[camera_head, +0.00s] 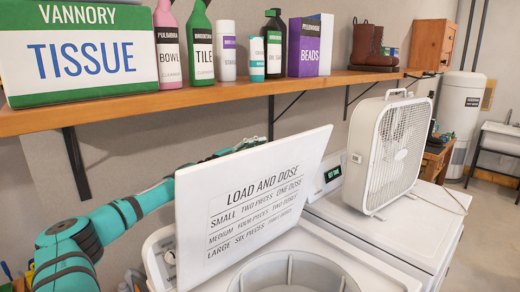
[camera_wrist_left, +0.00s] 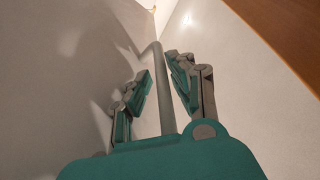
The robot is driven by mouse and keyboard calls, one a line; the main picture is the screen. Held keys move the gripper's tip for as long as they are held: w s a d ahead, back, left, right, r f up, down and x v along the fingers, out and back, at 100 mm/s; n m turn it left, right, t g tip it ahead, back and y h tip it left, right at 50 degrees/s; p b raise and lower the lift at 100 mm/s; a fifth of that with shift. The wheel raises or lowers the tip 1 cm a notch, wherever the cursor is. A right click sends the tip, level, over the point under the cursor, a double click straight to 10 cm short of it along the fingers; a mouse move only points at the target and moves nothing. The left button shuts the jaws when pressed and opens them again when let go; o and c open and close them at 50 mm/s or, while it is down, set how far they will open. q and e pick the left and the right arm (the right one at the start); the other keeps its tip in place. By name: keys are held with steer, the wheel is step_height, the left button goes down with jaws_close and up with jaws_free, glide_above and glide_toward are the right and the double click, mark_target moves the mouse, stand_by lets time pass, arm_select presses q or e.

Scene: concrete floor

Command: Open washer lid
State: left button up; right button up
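The washer lid (camera_head: 250,205) is a white panel with dosing text on its face. It stands raised, leaning back a little, at the rear of the white washer (camera_head: 395,280). The round drum opening (camera_head: 292,272) is uncovered in front of it. My left arm comes in from the left and passes behind the lid, which hides most of its end in the head view. In the left wrist view, the fingers of my left gripper (camera_wrist_left: 162,85) are apart. A thin grey rod shows between them; I cannot tell if they touch it. My right gripper is not in view.
A wooden shelf (camera_head: 190,97) with a tissue box (camera_head: 75,50) and several bottles runs above the washer. A white box fan (camera_head: 388,150) stands on the machine (camera_head: 345,212) to the right. The wall is close behind the lid.

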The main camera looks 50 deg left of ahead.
arm_select(q)
steer(key=shift+s+a, duration=0.1)
steer(key=v, duration=1.1)
steer(key=shift+s+f, duration=0.25)
steer(key=shift+s, duration=0.1)
steer(key=shift+a, duration=0.15)
stand_by(0.7)
